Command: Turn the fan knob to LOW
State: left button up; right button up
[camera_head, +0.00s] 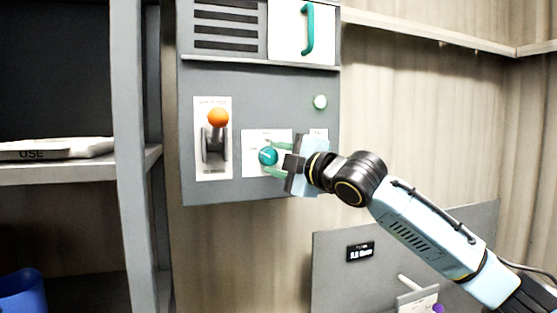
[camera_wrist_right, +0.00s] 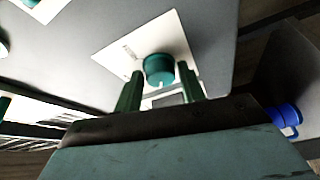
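The fan knob (camera_head: 268,156) is a round teal knob on a white label plate on the grey wall panel (camera_head: 270,90). My right gripper (camera_head: 275,159) is at the knob, with its green fingers on either side of it. In the right wrist view the knob (camera_wrist_right: 158,69) sits between and just beyond the two green fingertips (camera_wrist_right: 158,82), with gaps visible at its sides. The fingers look open and not closed on it. The label text is too small to read, and the gripper hides part of the plate. My left gripper is not in view.
Left of the knob is a lever with an orange ball (camera_head: 218,117). A pale green round button (camera_head: 320,102) is above right, and a teal handle (camera_head: 308,28) is above. A grey shelf post (camera_head: 130,150) stands at left, with a blue bin (camera_head: 22,290) low down.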

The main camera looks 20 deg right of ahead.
jog(key=shift+o, duration=1.3)
jog(key=shift+s, duration=0.1)
jog(key=b+v, duration=0.4)
jog(key=v, duration=0.9)
jog(key=shift+s, duration=0.15)
